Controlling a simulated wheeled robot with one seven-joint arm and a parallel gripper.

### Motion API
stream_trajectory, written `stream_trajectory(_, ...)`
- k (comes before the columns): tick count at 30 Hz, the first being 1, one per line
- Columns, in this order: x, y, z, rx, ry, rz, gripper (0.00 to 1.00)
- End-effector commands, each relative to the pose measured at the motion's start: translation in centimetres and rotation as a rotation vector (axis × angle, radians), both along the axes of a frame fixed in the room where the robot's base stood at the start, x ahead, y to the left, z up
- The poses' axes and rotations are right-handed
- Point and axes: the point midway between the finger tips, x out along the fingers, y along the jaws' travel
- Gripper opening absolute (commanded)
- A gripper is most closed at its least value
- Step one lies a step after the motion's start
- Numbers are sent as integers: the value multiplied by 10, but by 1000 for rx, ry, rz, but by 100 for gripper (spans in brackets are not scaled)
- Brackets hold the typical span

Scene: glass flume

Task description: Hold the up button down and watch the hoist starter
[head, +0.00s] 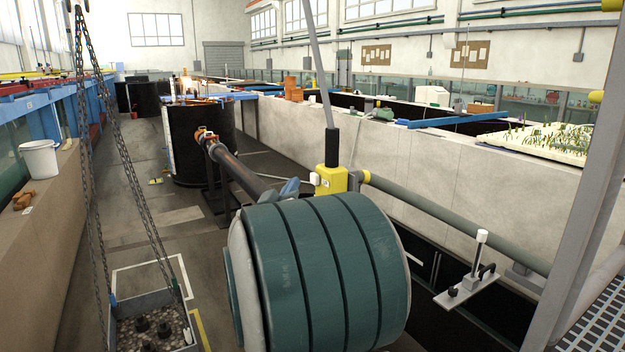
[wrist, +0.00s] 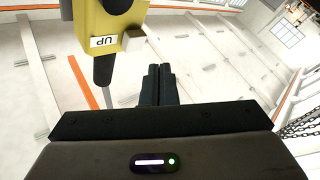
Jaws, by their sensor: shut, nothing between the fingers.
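The yellow pendant (head: 330,181) hangs from a grey cable with a black sleeve (head: 331,147) at its top. In the wrist view the pendant (wrist: 128,22) appears upside down, with a white UP label (wrist: 103,41). A dark round part, perhaps a button, shows at the top picture edge (wrist: 117,5). My gripper (wrist: 157,72) is shut and empty. Its fingertips appear just right of the pendant and its sleeve; I see no clear contact with a button. In the head view I cannot make out the fingertips. I cannot identify the hoist starter in either view.
Chains (head: 88,150) at left hold a tray of gravel (head: 120,310) with dark weights. A black round tank (head: 185,140) stands behind. A long pale flume wall (head: 420,170) runs along the right, with a grey post (head: 580,220) near. Grey floor lies open at left.

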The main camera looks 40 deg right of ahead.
Motion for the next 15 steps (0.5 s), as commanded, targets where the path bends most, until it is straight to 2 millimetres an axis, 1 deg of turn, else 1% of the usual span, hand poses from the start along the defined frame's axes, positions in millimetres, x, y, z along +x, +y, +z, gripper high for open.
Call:
stream_trajectory(1,-2,-5,-2,1,0,-1,0)
stream_trajectory(6,-4,-14,-1,0,-1,0,0)
stream_trajectory(15,-4,-16,0,0,-1,0,0)
